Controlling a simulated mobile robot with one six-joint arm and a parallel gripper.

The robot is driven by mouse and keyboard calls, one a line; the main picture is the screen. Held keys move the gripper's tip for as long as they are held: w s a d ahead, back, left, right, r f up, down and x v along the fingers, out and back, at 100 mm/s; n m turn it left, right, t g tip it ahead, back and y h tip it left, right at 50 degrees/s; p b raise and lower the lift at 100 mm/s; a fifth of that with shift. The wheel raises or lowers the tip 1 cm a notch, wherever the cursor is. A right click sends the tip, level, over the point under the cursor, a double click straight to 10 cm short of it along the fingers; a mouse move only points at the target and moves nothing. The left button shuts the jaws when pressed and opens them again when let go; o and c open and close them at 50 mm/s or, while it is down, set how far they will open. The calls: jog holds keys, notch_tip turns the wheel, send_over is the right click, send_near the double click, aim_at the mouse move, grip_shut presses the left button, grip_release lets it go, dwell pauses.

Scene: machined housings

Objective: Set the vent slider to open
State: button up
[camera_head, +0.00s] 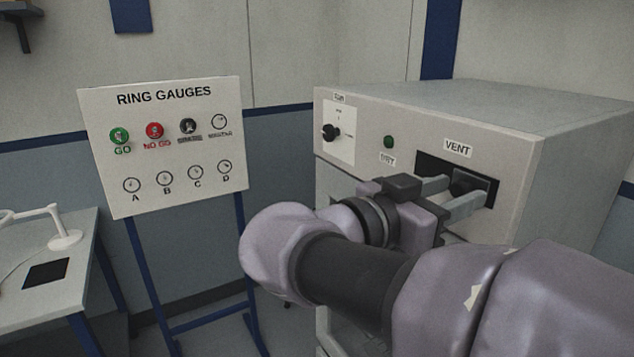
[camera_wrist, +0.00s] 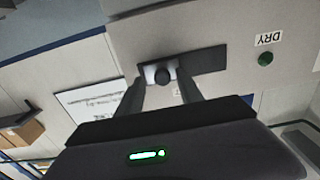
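The vent slider is a dark knob (camera_wrist: 164,76) on a lighter block in a dark slot plate (camera_wrist: 208,61) on the cabinet front. In the head view, the slot (camera_head: 428,163) sits under the VENT label (camera_head: 457,148), and the slider (camera_head: 468,181) is toward its right end. My gripper (camera_head: 466,189) reaches into the slot from the front. Its two fingers stand apart on either side of the knob, as the wrist view also shows (camera_wrist: 161,88). Gaps seem to show beside the knob; contact is unclear. No open or closed marking is readable.
The cabinet (camera_head: 560,120) also carries a rotary switch (camera_head: 331,132) and a green lamp (camera_head: 389,142) labelled DRY, left of the slot. A RING GAUGES board (camera_head: 165,145) stands to the left. A table (camera_head: 70,270) with a white lamp is at far left.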

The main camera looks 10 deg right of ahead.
jog(key=p+v, duration=0.6)
jog(key=v, duration=1.1)
jog(key=shift+a, duration=0.2)
